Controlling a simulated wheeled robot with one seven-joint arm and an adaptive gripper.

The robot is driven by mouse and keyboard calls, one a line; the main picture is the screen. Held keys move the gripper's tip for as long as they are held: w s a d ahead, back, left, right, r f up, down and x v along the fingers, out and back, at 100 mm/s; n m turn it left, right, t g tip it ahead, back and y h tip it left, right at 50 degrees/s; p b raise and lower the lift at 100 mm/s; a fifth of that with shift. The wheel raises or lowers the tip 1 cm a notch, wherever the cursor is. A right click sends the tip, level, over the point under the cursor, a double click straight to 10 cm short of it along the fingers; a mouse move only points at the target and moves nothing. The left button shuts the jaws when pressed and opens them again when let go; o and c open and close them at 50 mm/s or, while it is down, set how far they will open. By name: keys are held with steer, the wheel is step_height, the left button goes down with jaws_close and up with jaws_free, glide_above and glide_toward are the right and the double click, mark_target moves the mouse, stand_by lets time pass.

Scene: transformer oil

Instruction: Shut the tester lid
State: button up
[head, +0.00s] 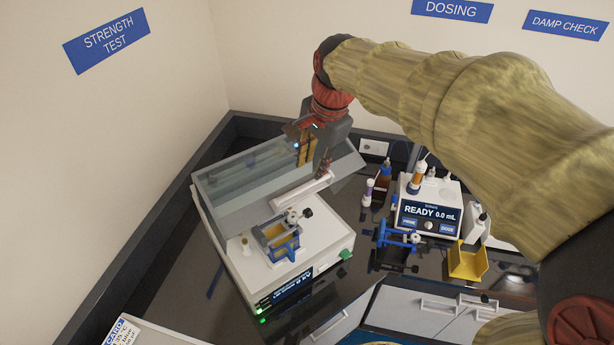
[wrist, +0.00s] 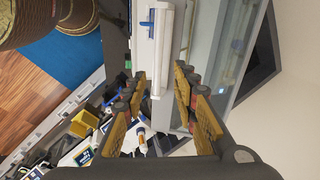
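The tester (head: 315,255) is a white box with a lit front display at the left of the bench. Its clear lid (head: 235,178) stands raised and tilted at the back. A white bar handle (head: 298,192) runs along the lid's near edge; it also shows in the wrist view (wrist: 163,40). My gripper (head: 318,168) is at the handle's right end. In the wrist view my gripper (wrist: 160,84) has its fingers apart, one on each side of the bar's end, with gaps visible. Whether either finger touches the bar is unclear.
A blue-framed oil cell (head: 282,242) sits on the tester's top under the lid. Right of the tester are a dosing unit (head: 428,212), a blue-and-black stand (head: 398,245), small bottles (head: 369,192) and a yellow tray (head: 467,264). Walls stand close behind and left.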

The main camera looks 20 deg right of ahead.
mark_target(307, 186)
steer(key=shift+m, duration=0.6)
steer(key=shift+p+x, duration=0.75)
steer(key=shift+x, duration=3.2)
steer(key=shift+s, duration=0.15)
steer(key=shift+c, duration=0.2)
jaws_close()
